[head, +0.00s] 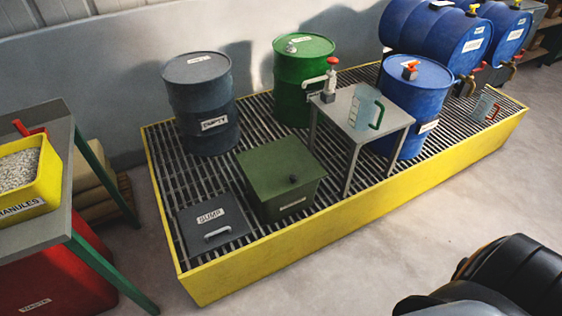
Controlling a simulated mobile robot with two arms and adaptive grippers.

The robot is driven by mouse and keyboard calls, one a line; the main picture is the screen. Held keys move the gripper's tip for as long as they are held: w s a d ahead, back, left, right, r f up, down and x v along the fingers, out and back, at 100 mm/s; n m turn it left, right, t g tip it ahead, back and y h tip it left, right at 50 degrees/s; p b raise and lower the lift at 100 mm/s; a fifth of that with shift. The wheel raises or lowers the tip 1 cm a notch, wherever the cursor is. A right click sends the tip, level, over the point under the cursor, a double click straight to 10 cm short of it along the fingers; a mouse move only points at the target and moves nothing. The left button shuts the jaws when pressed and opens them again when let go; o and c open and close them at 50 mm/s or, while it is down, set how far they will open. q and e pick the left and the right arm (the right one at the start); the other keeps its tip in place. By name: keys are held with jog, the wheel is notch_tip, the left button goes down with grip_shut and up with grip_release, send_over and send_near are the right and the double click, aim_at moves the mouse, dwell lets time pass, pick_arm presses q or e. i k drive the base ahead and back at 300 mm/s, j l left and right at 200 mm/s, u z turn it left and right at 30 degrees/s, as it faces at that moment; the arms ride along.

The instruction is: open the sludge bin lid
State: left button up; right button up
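A dark green square box (285,200), which looks like the sludge bin, stands on the grating of the yellow-edged platform. The label on its front is too small to read. Its flat green lid (272,161) lies closed on top, with a dark round knob (293,179) near the front right edge. Neither of my grippers is in view. A dark rounded part at the bottom right seems to be my own arm.
A grey SUMP cover (212,222) with a handle lies left of the box. A small table (343,108) with a jug (366,108) stands close on the right. A grey drum (202,100) and green drum (292,90) stand behind. The floor in front is clear.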

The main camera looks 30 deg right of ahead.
aim_at(279, 167)
jog(key=i+j+z, duration=0.1)
jog(key=z, duration=0.75)
jog(key=i+j, duration=0.05)
